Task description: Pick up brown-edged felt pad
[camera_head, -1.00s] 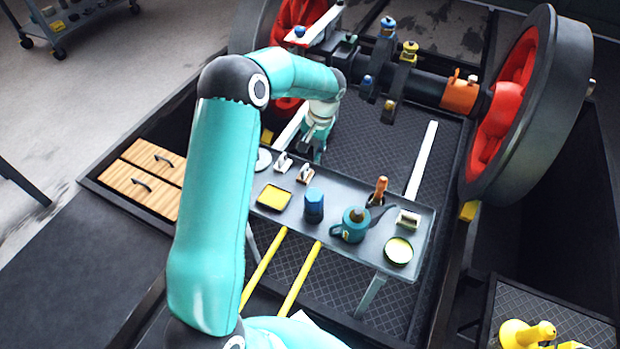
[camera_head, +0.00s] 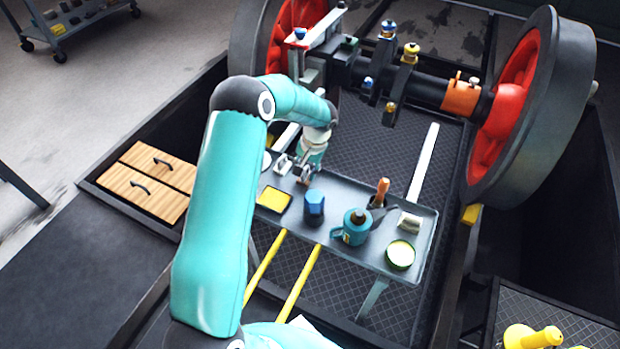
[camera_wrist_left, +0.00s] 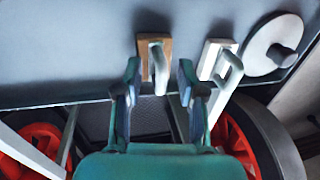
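The brown-edged felt pad (camera_wrist_left: 145,64) lies on the grey tray, a small block with a brown edge and a pale upright handle. In the head view the pad (camera_head: 303,181) is partly covered by my left gripper (camera_head: 303,165). In the left wrist view my left gripper (camera_wrist_left: 159,75) is open, its two fingers spread to either side of the pad's handle. I see no grip on the handle. A similar pale-edged pad (camera_wrist_left: 213,55) sits just right of it in the wrist view. My right gripper is not in view.
A round lidded disc (camera_wrist_left: 272,45) lies beside the pale-edged pad. Red wheels (camera_head: 508,110) stand behind.

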